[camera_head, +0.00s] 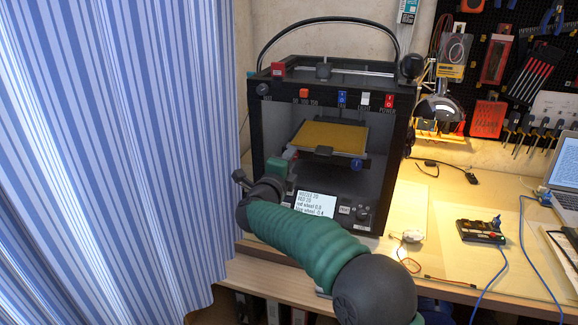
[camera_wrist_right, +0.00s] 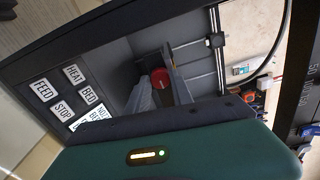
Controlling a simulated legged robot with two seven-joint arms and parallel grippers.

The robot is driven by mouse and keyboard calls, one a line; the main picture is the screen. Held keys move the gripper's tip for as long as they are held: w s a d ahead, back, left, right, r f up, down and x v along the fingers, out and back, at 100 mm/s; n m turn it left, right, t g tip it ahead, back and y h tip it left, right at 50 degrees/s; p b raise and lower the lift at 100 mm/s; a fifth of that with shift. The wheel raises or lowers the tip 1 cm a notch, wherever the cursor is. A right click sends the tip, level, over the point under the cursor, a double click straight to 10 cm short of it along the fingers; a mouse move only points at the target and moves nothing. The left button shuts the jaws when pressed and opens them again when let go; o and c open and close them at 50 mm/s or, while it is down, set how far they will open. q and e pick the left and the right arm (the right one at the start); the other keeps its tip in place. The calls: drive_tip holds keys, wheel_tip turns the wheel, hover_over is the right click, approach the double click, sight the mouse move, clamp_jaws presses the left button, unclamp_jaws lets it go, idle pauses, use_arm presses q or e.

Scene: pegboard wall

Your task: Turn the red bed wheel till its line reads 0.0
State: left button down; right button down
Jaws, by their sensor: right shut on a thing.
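The black 3D printer (camera_head: 390,125) stands on the bench with its yellow bed (camera_head: 330,136) inside. The red bed wheel (camera_wrist_right: 160,79) shows in the wrist view between two grey fingers; in the head view my gripper mostly hides it. My right gripper (camera_head: 290,154) reaches into the printer's front left and is shut on the red wheel; its fingers also show in the wrist view (camera_wrist_right: 161,82). The screen (camera_head: 314,204) reads red wheel 0.0 and blue wheel about -0.4, in small text. The line on the wheel is not readable. My left gripper is out of view.
A blue wheel (camera_head: 356,164) sits under the bed's right front. Labelled buttons (camera_wrist_right: 62,108) line the printer's front panel. A striped curtain (camera_head: 120,150) hangs close on the left. A black box with cables (camera_head: 481,231) and a laptop (camera_head: 565,175) lie to the right.

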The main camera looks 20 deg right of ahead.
drive_tip(key=shift+d+r+m, duration=0.1)
drive_tip(key=shift+r+m, duration=0.1)
drive_tip(key=shift+m, duration=0.1)
drive_tip(key=c, duration=1.6)
unclamp_jaws()
drive_tip(key=o, duration=0.5)
drive_tip(key=shift+w+f, duration=0.15)
drive_tip(key=shift+f, duration=0.1)
drive_tip(key=p+v, duration=0.1)
drive_tip(key=v, duration=1.6)
drive_tip(key=shift+p, duration=0.35)
